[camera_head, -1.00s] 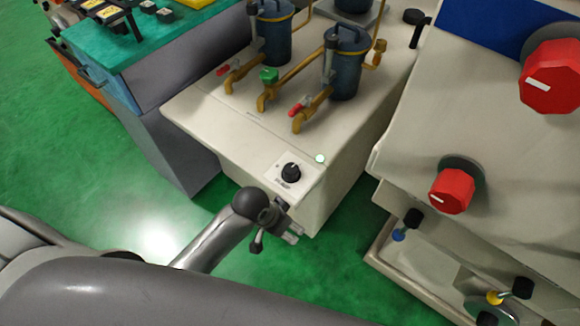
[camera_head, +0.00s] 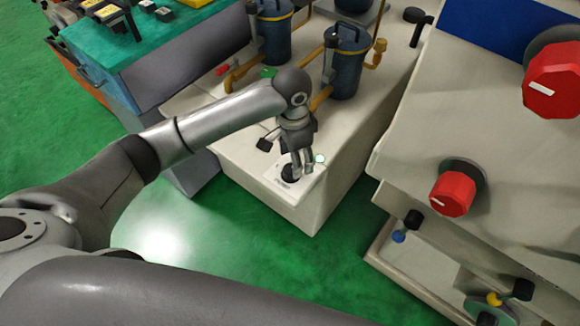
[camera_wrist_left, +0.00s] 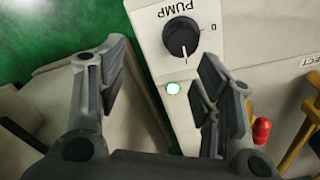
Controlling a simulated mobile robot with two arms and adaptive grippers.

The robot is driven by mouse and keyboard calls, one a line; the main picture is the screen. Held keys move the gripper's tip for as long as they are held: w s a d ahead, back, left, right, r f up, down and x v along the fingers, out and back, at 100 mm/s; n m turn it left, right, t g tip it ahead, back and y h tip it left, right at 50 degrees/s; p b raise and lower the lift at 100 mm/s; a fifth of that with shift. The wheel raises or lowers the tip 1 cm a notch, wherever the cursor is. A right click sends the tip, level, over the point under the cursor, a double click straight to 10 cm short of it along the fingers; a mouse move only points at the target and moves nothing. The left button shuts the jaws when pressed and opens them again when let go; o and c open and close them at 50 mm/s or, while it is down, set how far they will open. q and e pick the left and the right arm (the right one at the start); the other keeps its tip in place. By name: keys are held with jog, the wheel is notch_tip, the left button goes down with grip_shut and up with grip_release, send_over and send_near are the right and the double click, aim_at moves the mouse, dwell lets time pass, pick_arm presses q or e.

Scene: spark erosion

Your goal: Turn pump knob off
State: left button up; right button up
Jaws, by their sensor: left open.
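The black pump knob (camera_wrist_left: 181,38) sits on a pale panel marked PUMP in the left wrist view, with a white pointer line and a 0 mark to its right. The pointer line aims down in that view, away from the 0. A pale green lamp (camera_wrist_left: 173,88) is beside it. In the head view the knob (camera_head: 288,175) is partly hidden by my left gripper (camera_head: 302,172). My left gripper is open and empty, its fingers pointing down just above the panel. In the wrist view the knob lies beyond the fingertips, apart from them. My right gripper is out of view.
The pump knob is on the front corner of a white cabinet (camera_head: 325,200). Blue canisters (camera_head: 348,65) with brass pipes and a red-handled valve (camera_wrist_left: 262,130) stand behind. A machine with large red knobs (camera_head: 453,190) is at the right. Green floor is clear in front.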

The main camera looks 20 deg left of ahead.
aim_at(290, 169)
pick_arm(q)
jog(key=shift+y, duration=0.3)
jog(key=f, duration=0.3)
jog(key=w+a+f, duration=0.1)
jog(key=f, duration=0.2)
jog(key=a+f, duration=0.1)
jog(key=f, duration=0.2)
jog(key=shift+w+a, duration=0.1)
jog(key=shift+w, duration=0.3)
